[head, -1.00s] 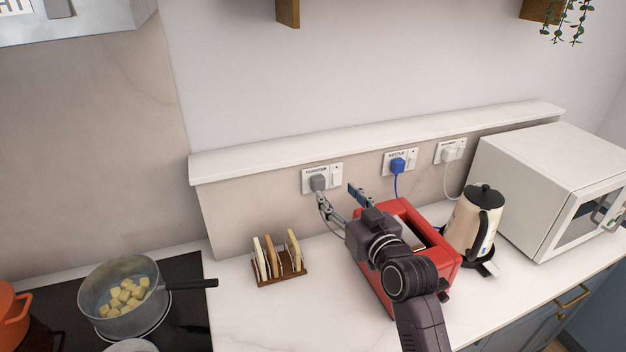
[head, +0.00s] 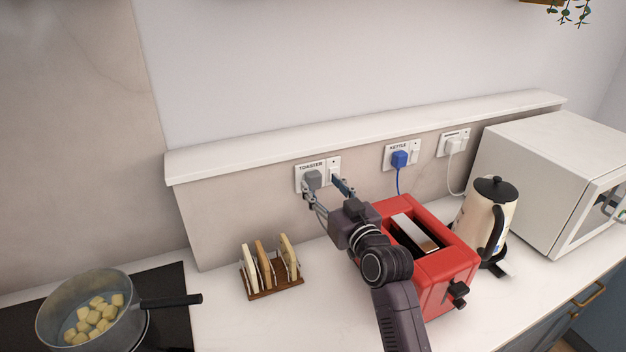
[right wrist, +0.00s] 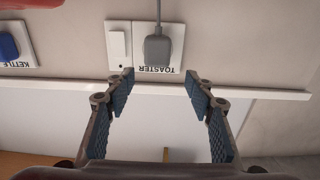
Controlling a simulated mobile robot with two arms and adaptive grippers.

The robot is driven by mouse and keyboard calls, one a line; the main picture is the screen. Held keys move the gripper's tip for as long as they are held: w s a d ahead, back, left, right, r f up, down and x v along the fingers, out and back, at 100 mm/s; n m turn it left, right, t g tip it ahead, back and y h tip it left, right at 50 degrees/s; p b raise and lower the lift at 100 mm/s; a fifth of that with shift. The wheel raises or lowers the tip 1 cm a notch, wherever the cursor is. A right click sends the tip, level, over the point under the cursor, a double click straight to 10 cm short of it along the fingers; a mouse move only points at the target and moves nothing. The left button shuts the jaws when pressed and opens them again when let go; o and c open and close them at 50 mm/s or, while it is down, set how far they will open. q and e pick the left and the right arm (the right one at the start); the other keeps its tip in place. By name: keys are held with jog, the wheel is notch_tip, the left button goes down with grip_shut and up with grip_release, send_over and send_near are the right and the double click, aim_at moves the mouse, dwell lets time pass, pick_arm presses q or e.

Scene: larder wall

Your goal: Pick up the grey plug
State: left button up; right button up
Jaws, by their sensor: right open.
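The grey plug (head: 312,179) sits in the wall socket plate labelled TOASTER (head: 304,167). My right gripper (head: 324,186) is open in front of that socket, its two fingers apart, one on each side of the plug as the head view sees it. In the right wrist view the picture is upside down; the grey plug (right wrist: 157,48) with its cord stands beyond the open fingertips (right wrist: 161,90), apart from them. Nothing is between the fingers. My left gripper is not in view.
A red toaster (head: 462,262) stands beside my right arm. A blue plug (head: 399,158) and a white plug (head: 455,146) sit in sockets to the right. A toast rack (head: 275,287), kettle (head: 499,218), microwave (head: 540,165) and pan (head: 62,335) stand along the counter.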

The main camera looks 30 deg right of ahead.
aim_at(316, 176)
jog(key=w+p, duration=0.1)
jog(key=w, duration=0.3)
jog(key=shift+w+d+f+p, duration=0.1)
jog(key=shift+d+f+p, duration=0.05)
jog(key=shift+d+p, duration=0.25)
jog(key=shift+w+f, duration=0.1)
jog(key=shift+w, duration=0.45)
jog(key=shift+c, duration=0.2)
grip_shut()
